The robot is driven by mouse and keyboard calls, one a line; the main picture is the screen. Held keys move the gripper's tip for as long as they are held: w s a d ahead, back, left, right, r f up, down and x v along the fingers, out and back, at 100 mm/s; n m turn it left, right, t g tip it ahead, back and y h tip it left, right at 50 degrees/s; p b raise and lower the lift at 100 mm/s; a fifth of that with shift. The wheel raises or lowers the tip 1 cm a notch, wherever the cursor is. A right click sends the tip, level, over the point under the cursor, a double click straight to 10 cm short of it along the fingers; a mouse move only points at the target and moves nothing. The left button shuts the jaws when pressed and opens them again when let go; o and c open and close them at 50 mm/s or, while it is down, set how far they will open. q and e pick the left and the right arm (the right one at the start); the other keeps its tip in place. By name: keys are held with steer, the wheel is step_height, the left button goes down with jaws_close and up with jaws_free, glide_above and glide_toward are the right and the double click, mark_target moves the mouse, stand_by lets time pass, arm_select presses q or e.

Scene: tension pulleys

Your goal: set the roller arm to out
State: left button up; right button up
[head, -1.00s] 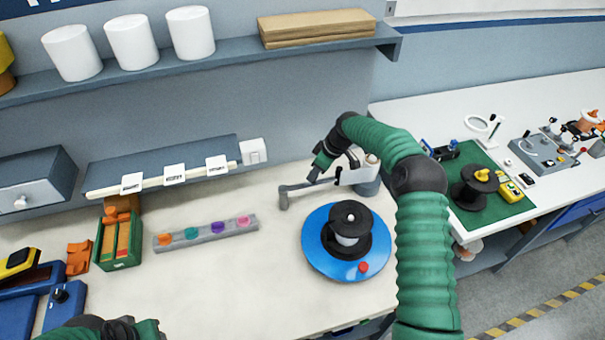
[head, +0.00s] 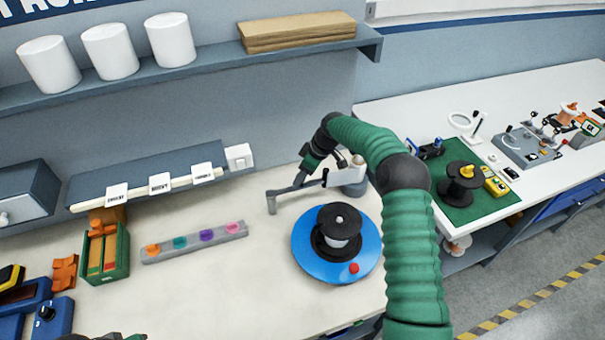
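The roller arm (head: 292,193) is a grey bar on a pale post assembly (head: 352,176) at the back of the bench. It points left, with a short upright roller at its free end, behind and to the left of the blue disc (head: 302,256). A black spool (head: 338,218) stands on that disc. My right gripper (head: 306,174) is at the roller arm, above or against the bar. Its fingers are small and dark, so I cannot tell whether they touch or grip it. Only a sliver of my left arm shows at the bottom left edge; its gripper is out of frame.
A grey strip with coloured pegs (head: 196,242) and a green box (head: 106,254) lie to the left. A shelf with white cylinders (head: 110,51) hangs above. A second bench with a green mat (head: 482,208) stands to the right. The front middle bench is clear.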

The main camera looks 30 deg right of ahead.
steer(key=shift+r, duration=0.1)
steer(key=b+v, duration=0.2)
steer(key=v, duration=1.4)
steer(key=shift+d+r, duration=0.2)
steer(key=shift+d, duration=0.05)
steer(key=shift+s+a, duration=0.1)
